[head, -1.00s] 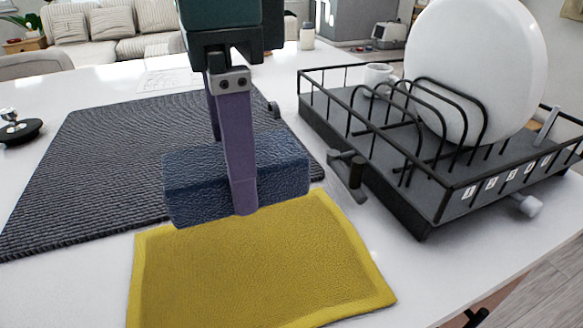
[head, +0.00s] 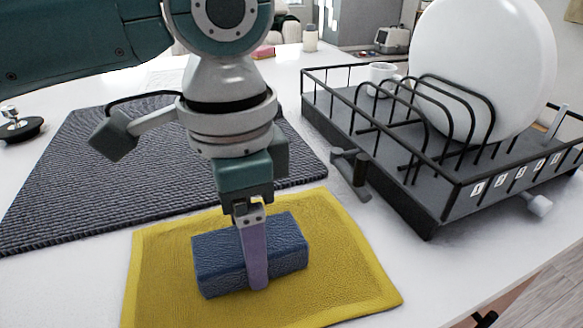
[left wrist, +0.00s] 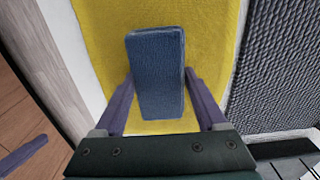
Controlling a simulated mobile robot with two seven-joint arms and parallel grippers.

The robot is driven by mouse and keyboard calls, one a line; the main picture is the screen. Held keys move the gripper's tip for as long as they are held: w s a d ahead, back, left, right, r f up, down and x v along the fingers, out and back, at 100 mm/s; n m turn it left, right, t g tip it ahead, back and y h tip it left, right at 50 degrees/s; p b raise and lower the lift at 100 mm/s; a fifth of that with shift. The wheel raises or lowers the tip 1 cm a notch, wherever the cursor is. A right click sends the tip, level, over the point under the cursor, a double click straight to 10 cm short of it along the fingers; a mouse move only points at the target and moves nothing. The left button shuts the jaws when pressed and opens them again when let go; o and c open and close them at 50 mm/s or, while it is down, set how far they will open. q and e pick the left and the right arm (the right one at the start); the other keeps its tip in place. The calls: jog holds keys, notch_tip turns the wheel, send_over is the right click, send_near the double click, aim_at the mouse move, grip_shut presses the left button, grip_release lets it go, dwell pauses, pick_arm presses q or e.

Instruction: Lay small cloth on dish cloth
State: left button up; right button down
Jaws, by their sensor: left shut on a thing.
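The small cloth (head: 215,265) is a dark blue folded block. It is over the middle of the yellow dish cloth (head: 345,270), which lies flat on the white counter. My left gripper (head: 256,285) comes down from above and is shut on the small cloth. In the left wrist view the small cloth (left wrist: 157,70) sits between the two purple fingers, with the yellow dish cloth (left wrist: 215,40) behind it. The small cloth looks at or very near the dish cloth; I cannot tell whether it touches.
A dark ribbed mat (head: 60,180) lies behind and left of the dish cloth. A black dish rack (head: 430,215) with a large white plate (head: 480,60) and a white cup (head: 380,75) stands at the right.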

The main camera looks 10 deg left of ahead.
pick_arm(q)
jog(key=shift+f, duration=0.15)
jog(key=shift+f, duration=0.45)
jog(key=o, duration=1.4)
jog(key=shift+r, duration=0.1)
notch_tip(320, 180, up, 13)
jog(key=shift+r+p, duration=0.1)
jog(key=shift+p, duration=0.7)
